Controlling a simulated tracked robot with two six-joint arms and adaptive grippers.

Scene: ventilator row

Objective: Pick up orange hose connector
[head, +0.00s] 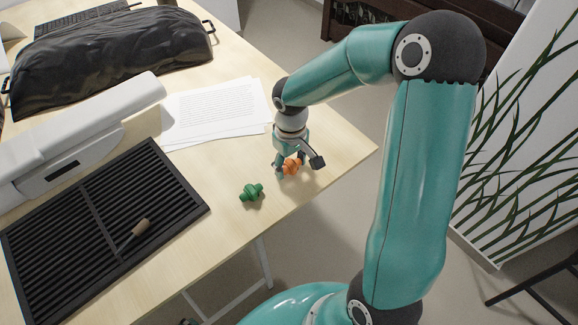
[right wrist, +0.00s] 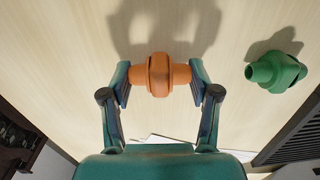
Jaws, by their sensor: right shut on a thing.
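The orange hose connector (head: 291,166) is at the right part of the wooden table in the head view. My right gripper (head: 290,168) is around it from above. In the right wrist view the orange connector (right wrist: 159,75) lies between the two fingertips of my right gripper (right wrist: 160,76), which press on its two ends. Whether it touches the table is hard to tell; a shadow shows on the wood behind it. My left gripper is not in view.
A green connector (head: 252,193) lies close by on the wooden table (head: 225,230). A black slatted tray (head: 100,228) with a small brush-like tool (head: 139,228), papers (head: 215,108), a white device (head: 75,140) and a black bag (head: 112,58) fill the left and back. The table edge is near the gripper.

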